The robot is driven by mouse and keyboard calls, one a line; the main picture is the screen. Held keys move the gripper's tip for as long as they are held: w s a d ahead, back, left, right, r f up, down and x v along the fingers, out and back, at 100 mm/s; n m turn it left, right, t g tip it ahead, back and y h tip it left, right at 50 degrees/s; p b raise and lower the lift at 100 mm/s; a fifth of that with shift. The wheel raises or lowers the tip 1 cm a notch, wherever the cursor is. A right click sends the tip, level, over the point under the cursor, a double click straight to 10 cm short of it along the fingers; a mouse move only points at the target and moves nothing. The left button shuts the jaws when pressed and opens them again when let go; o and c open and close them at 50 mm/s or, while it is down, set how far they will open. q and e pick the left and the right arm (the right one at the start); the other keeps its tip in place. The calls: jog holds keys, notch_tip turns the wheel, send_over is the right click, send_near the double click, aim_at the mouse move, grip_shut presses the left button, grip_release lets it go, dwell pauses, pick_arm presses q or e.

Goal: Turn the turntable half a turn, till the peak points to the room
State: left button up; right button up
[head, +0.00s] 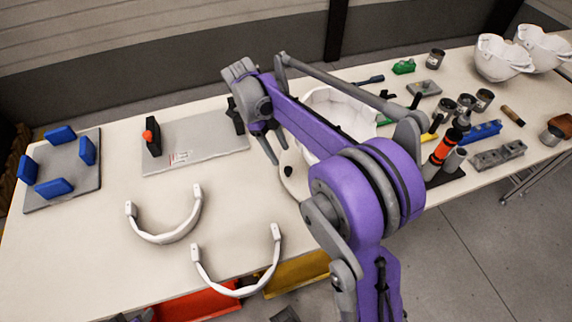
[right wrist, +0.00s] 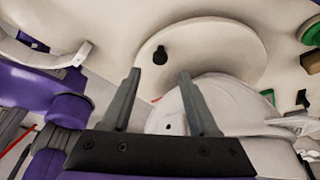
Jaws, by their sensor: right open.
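The turntable (right wrist: 232,42) is a round cream disc with a black knob (right wrist: 160,54) near its edge. In the head view my right arm hides most of the turntable (head: 290,186), and the knob (head: 287,171) shows at its left side. A white helmet shell (right wrist: 225,103) sits on the disc; in the head view the shell (head: 335,103) is partly behind my arm. I cannot clearly tell where its peak points. My right gripper (right wrist: 160,74) is open and empty, its two fingers pointing towards the knob, with nothing between them. My left gripper is not in view.
Two white curved bands (head: 168,235) (head: 240,290) lie at the front. A grey plate with blue blocks (head: 62,197) and a grey board (head: 190,135) lie to the left. Tools, cans and two white shells (head: 500,62) crowd the right. Red and yellow bins (head: 297,273) are below the front edge.

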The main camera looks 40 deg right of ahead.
aim_at(288, 169)
jog(key=x, duration=0.6)
jog(key=shift+s+f, duration=0.1)
jog(key=shift+f, duration=0.1)
grip_shut()
dwell(1.2)
